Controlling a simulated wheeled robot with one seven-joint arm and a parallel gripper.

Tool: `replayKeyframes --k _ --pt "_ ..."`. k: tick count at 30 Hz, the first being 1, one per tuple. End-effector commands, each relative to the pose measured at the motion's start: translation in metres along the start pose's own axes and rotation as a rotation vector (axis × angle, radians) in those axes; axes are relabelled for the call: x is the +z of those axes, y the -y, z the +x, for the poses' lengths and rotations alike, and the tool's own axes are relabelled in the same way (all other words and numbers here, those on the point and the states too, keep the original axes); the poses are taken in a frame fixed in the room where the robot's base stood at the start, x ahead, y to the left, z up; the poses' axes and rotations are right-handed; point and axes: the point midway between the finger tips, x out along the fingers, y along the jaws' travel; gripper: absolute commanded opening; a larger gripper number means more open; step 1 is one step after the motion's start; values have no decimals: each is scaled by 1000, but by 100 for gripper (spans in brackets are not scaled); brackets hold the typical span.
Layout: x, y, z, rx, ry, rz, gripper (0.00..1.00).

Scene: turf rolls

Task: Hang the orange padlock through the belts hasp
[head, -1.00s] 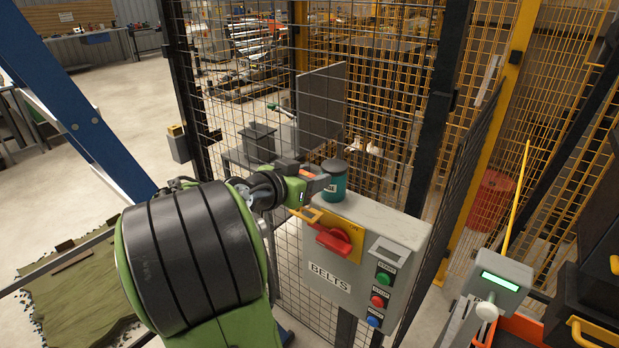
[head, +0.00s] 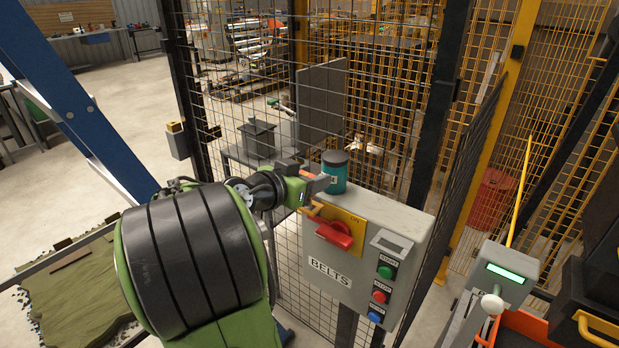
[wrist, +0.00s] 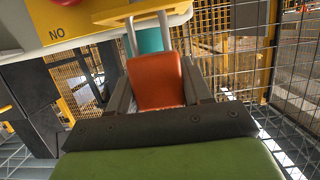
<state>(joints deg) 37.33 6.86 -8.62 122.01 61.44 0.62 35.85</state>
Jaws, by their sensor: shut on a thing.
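The orange padlock (wrist: 158,82) is gripped between the jaws of my gripper (wrist: 158,88) in the wrist view. Its grey shackle legs point away from me, up to a yellow tab (wrist: 138,13), seemingly the hasp. I cannot tell whether the shackle passes through the tab or only lies against it. In the head view my gripper (head: 318,185) is at the upper left corner of the grey BELTS box (head: 362,283), close to the yellow tab (head: 312,212) beside the red switch handle (head: 334,235). The padlock is mostly hidden there.
A teal can (head: 335,175) stands on top of the box, right by my gripper. Green, red and blue buttons (head: 380,296) are on its front. Wire mesh fencing (head: 240,110) stands behind. A grey post unit with a lit screen (head: 505,272) is at the right.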

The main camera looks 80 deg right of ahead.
Motion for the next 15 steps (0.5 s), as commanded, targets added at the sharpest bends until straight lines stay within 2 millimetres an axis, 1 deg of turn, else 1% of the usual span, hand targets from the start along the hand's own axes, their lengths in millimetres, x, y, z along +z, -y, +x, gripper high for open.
replayKeyframes --k 15 --pt "12 0 4 0 -1 1 16"
